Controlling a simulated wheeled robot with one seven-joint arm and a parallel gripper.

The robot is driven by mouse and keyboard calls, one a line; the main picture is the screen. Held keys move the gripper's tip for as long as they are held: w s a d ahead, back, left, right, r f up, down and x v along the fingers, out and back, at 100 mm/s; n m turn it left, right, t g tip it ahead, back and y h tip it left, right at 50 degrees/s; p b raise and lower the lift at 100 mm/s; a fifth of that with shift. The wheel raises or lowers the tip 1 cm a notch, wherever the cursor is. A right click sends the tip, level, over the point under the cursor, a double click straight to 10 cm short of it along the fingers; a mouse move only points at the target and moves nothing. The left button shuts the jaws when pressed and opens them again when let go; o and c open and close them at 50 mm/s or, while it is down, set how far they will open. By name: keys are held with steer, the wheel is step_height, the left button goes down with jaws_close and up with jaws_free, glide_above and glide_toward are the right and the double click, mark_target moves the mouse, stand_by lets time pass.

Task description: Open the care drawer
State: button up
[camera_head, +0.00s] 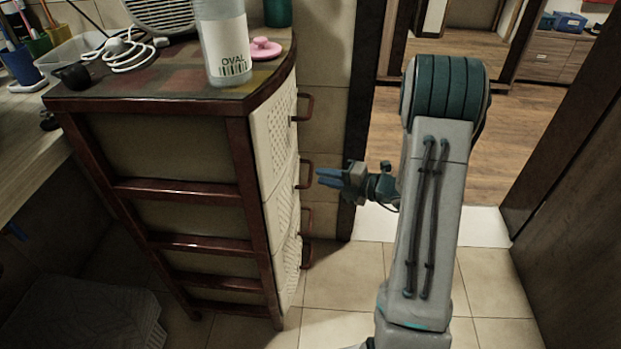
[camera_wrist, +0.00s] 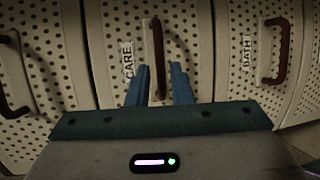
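The care drawer (camera_wrist: 110,35) is a cream perforated front labelled CARE, with a dark red-brown bar handle (camera_wrist: 157,50). It looks shut. In the head view its handle seems to be the second from the top (camera_head: 305,174) on the cabinet's right face. My gripper (camera_wrist: 162,85) has two blue fingers, open and empty. In the wrist view the fingers lie on either side of the handle's lower part. In the head view my gripper (camera_head: 322,177) points left at that handle, with its tips very close to it. I cannot tell whether they reach around it.
The BATH drawer (camera_wrist: 263,45) is beside it and looks shut. A bottle marked OVAL (camera_head: 222,45), a pink lidded item (camera_head: 264,48) and a white cable (camera_head: 120,50) are on the cabinet top. Tiled floor (camera_head: 350,280) is clear right of the cabinet.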

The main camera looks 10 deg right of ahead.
mark_target(311, 173)
steer(key=b+x, duration=0.1)
steer(key=x, duration=0.4)
jaws_close()
